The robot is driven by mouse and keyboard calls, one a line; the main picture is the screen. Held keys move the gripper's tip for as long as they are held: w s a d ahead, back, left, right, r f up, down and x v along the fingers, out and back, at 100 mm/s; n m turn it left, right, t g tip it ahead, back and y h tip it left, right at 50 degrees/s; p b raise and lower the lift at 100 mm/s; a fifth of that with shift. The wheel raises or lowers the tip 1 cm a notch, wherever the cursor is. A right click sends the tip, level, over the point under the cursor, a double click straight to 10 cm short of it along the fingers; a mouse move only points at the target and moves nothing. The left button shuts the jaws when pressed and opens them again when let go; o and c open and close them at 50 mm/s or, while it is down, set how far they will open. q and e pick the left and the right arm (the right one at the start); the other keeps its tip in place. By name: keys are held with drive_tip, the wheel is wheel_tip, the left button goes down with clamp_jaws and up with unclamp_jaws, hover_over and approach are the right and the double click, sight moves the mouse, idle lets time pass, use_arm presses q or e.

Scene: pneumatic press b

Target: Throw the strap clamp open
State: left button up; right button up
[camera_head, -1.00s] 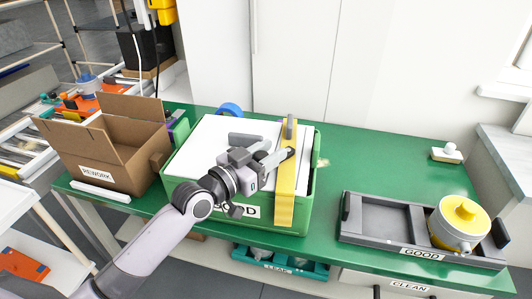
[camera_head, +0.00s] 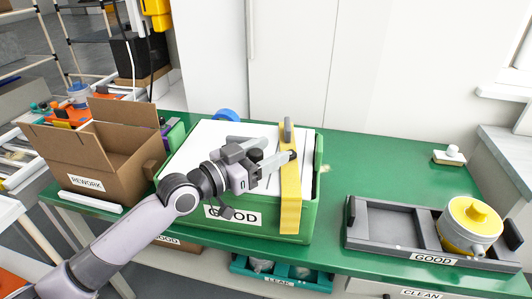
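A yellow strap (camera_head: 291,205) runs over the top and down the front of a green crate marked GOOD (camera_head: 260,225). A grey clamp lever (camera_head: 287,130) stands upright at the strap's upper end. My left gripper (camera_head: 279,149) reaches over the crate from the left. Its two fingers look spread apart, with nothing seen between them. The dark tip of the nearer finger overlaps the strap below the lever; I cannot tell whether it touches. My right gripper is not in view.
A cardboard box marked REWORK (camera_head: 90,187) stands left of the crate. A grey tray marked GOOD (camera_head: 385,245) holds a yellow-topped part (camera_head: 470,222) at the right. The green table (camera_head: 370,165) is clear between crate and tray. A teal LEAK bin (camera_head: 280,281) sits below.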

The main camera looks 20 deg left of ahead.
use_arm(q)
drive_tip(key=shift+s+a+f, duration=0.1)
drive_tip(key=shift+s+a, duration=0.05)
drive_tip(key=shift+s, duration=0.05)
drive_tip(key=v, duration=0.5)
drive_tip(key=shift+s+a, duration=0.2)
drive_tip(key=shift+s, duration=0.05)
drive_tip(key=shift+s+a+b, duration=0.3)
drive_tip(key=shift+s, duration=0.1)
